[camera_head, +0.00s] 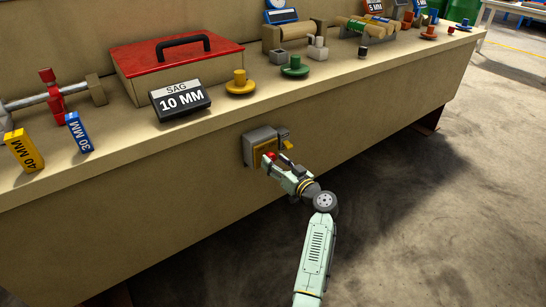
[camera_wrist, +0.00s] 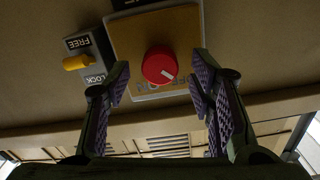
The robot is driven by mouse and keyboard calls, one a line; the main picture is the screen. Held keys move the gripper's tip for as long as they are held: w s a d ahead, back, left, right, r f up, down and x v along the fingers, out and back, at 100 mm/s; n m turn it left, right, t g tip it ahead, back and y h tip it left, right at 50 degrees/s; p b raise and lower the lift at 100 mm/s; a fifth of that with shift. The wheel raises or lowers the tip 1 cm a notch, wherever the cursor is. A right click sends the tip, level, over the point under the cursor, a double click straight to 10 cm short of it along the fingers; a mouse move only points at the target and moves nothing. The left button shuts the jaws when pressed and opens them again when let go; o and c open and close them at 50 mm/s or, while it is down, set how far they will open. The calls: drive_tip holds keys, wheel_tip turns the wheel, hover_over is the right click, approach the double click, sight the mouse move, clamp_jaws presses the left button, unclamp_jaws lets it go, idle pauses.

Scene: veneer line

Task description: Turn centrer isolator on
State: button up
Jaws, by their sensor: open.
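The isolator is a grey box with a yellow plate (camera_head: 259,143) on the front of the bench. Its round red knob (camera_wrist: 159,66) has a white mark pointing to the lower right in the wrist view. Lettering on the yellow plate (camera_wrist: 128,40) is partly hidden by the knob. My gripper (camera_head: 275,160) is in front of the plate. In the wrist view my gripper (camera_wrist: 160,82) is open, with one finger on each side of the knob. Gaps show between the fingers and the knob; depth is hard to judge.
Beside the plate a yellow lever (camera_wrist: 77,62) sits on a grey panel marked FREE and LOCK, upside down in the wrist view. Above, the bench top (camera_head: 230,112) holds a red-lidded box (camera_head: 170,70), a "SAG 10 MM" sign (camera_head: 180,99) and several small parts.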

drive_tip(key=shift+x, duration=0.85)
drive_tip(key=shift+c, duration=0.2)
drive_tip(key=c, duration=1.1)
drive_tip(key=shift+c, duration=0.2)
